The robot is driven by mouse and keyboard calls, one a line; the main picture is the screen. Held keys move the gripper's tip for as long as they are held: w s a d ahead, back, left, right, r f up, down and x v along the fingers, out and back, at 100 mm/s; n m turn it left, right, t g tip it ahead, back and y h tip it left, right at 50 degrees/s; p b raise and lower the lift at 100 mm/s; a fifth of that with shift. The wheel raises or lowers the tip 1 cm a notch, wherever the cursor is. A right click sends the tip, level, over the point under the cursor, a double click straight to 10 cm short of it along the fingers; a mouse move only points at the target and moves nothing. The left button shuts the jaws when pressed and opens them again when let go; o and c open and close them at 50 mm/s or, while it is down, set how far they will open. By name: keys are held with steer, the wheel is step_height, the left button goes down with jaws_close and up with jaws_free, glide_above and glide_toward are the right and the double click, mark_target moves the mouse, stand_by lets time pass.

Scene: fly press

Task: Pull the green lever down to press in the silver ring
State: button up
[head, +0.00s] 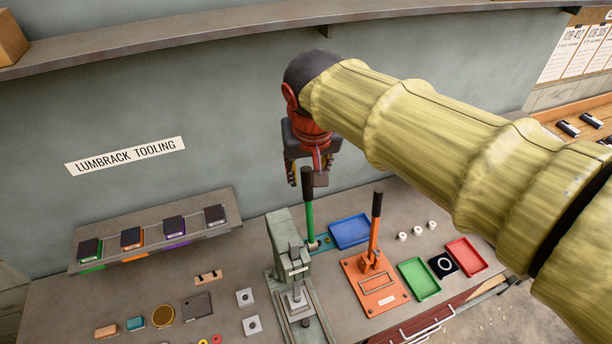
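The green lever (310,218) with a black grip stands upright on the right side of the grey press (286,238). My gripper (308,178) is at the top of the lever, fingers pointing down. Its two fingers are apart, one on each side of the black grip in this view. I cannot tell whether they touch it. The press ram comes down over a small plate (297,301) on the press base. I cannot make out the silver ring for sure; the area under the ram is small and partly hidden.
An orange press with its own upright lever (375,225) stands just to the right. Blue (350,231), green (418,279) and red (467,255) trays lie on the bench. A sloped rack (155,240) and loose parts are at left. A shelf (200,37) runs above.

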mark_target(308, 177)
steer(key=x, duration=0.7)
steer(key=shift+w+f+p, duration=0.15)
steer(key=shift+w+p, duration=0.05)
steer(key=shift+p, duration=0.2)
steer(key=shift+c, duration=0.6)
steer(key=c, duration=0.7)
jaws_close()
